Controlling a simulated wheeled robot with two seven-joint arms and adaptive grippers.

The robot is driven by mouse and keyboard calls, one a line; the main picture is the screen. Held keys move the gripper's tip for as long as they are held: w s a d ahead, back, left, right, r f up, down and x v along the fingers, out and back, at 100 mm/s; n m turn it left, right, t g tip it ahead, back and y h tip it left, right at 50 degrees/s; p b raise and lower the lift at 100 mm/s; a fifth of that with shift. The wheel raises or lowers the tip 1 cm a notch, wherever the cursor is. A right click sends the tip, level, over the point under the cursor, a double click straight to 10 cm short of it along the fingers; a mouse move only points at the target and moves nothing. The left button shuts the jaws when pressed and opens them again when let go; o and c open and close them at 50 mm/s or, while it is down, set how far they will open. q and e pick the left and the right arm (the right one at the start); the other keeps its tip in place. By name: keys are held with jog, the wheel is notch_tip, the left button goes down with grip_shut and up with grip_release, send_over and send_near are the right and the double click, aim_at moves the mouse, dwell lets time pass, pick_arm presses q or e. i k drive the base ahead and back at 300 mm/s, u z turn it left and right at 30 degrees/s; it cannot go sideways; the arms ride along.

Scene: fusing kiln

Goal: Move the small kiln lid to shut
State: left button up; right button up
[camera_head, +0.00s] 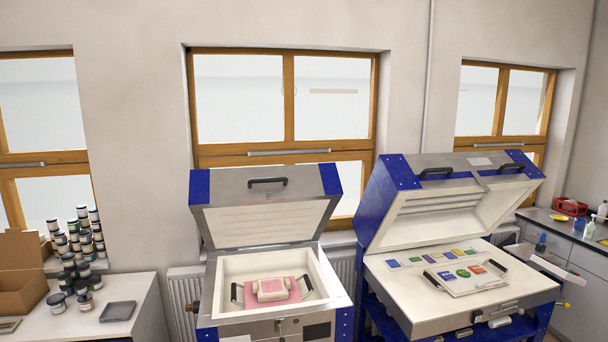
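The small kiln (283,321) stands at the lower centre, a metal box with blue corners and a pale lined chamber. Its lid (230,182) is raised and leans back over the chamber, with blue corners and a pale inner face. A black handle (267,182) sits on the lid's upper metal face. Inside the chamber lies a pink sheet (285,297) with a pale block (271,287) on it, between two dark handles. Neither of my grippers shows in the view.
A larger kiln (535,297) with its lid (440,218) also raised stands close on the right. A left counter (140,300) holds stacked jars (80,235), a cardboard box (22,280) and a grey tray (118,311). A radiator (184,318) and windows are behind.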

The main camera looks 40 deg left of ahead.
aim_at(241, 208)
jog(key=i, duration=1.1)
jog(key=u, duration=1.8)
